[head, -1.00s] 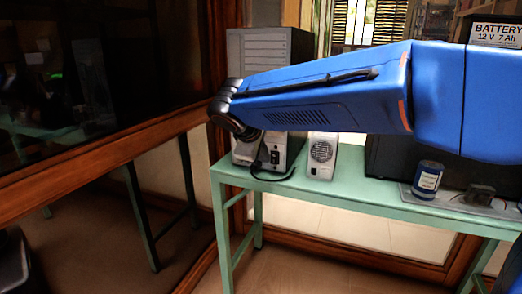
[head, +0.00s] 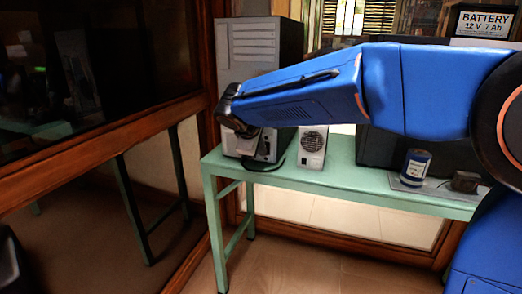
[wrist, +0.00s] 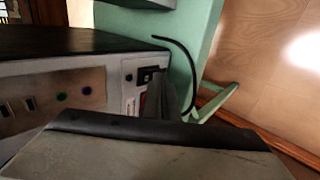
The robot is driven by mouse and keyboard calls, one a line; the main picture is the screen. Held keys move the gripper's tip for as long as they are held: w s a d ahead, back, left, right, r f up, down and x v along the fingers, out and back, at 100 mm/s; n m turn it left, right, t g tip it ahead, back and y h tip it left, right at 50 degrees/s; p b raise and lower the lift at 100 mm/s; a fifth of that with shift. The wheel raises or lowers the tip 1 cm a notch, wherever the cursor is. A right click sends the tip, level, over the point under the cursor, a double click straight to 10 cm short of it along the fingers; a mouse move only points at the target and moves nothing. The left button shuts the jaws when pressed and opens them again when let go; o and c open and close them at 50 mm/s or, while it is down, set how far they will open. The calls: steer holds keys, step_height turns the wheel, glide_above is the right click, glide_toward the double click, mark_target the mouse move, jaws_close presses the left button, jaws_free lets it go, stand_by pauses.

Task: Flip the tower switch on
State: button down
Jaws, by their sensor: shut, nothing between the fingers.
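The grey computer tower (head: 236,66) stands at the left end of the green table, its ported rear panel partly hidden by my arm. In the wrist view the tower's rear panel (wrist: 62,88) fills the left side. A small black switch (wrist: 148,75) sits near that panel's right edge. My gripper (wrist: 164,88) is shut and empty, its dark fingers right beside the switch; I cannot tell whether they touch it. In the head view my gripper (head: 243,132) is at the tower's rear, mostly hidden behind my wrist.
A black cable (wrist: 182,62) curves beside the panel. A small grey speaker-like box (head: 312,147) stands right of the tower on the green table (head: 340,180). A blue can (head: 415,166) and a battery box (head: 484,22) are further right. A wood-framed glass case (head: 95,150) is at left.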

steer(key=shift+w, duration=0.1)
stand_by(0.3)
steer(key=shift+r, duration=0.7)
